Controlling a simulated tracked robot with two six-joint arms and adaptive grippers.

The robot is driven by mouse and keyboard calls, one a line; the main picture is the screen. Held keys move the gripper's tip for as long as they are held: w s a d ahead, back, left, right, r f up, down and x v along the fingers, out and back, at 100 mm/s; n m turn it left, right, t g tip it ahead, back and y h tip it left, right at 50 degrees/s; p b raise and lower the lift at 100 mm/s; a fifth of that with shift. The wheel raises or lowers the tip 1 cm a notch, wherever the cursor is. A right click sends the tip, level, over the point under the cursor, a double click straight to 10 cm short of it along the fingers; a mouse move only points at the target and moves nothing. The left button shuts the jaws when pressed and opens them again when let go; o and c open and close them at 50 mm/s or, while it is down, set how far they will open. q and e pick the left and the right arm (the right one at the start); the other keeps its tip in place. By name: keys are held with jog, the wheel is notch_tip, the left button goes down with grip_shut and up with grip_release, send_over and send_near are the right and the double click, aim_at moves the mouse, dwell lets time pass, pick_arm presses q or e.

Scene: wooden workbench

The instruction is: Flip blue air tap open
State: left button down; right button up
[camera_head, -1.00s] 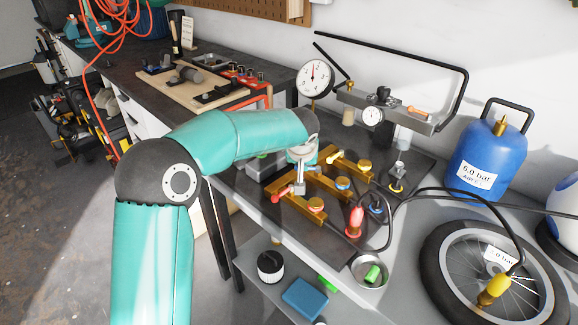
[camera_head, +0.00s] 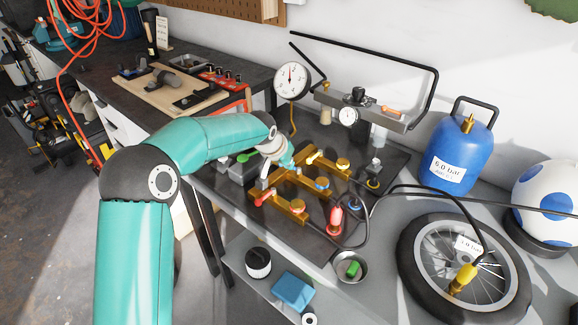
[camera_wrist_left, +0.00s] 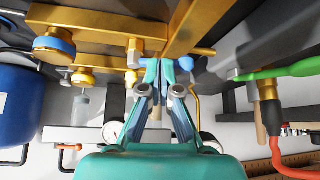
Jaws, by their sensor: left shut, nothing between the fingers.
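Brass rails with taps stand on a dark mat (camera_head: 318,238) on the bench. The blue-capped rail end (camera_head: 322,183) lies between the red-capped end (camera_head: 298,206) and the yellow-capped end (camera_head: 343,164). The blue cap also shows at upper left in the wrist view (camera_wrist_left: 53,45). My left gripper (camera_head: 289,165) is over the far left part of the rails, shut and empty. In the wrist view its teal fingers (camera_wrist_left: 165,68) meet beside a brass fitting and a small blue lever (camera_wrist_left: 203,51). I cannot tell whether they touch it. My right gripper is not in view.
A black hose (camera_head: 410,187) runs from the rails toward the wheel. A dial gauge (camera_head: 291,80) stands behind the rails. A metal bowl (camera_head: 338,266) sits at the front edge.

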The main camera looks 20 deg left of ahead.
pick_arm(q)
jog(key=shift+d, duration=0.4)
jog(key=shift+r, duration=0.1)
jog(key=shift+s+r, duration=0.15)
jog(key=shift+r, duration=0.1)
jog(key=v, duration=1.3)
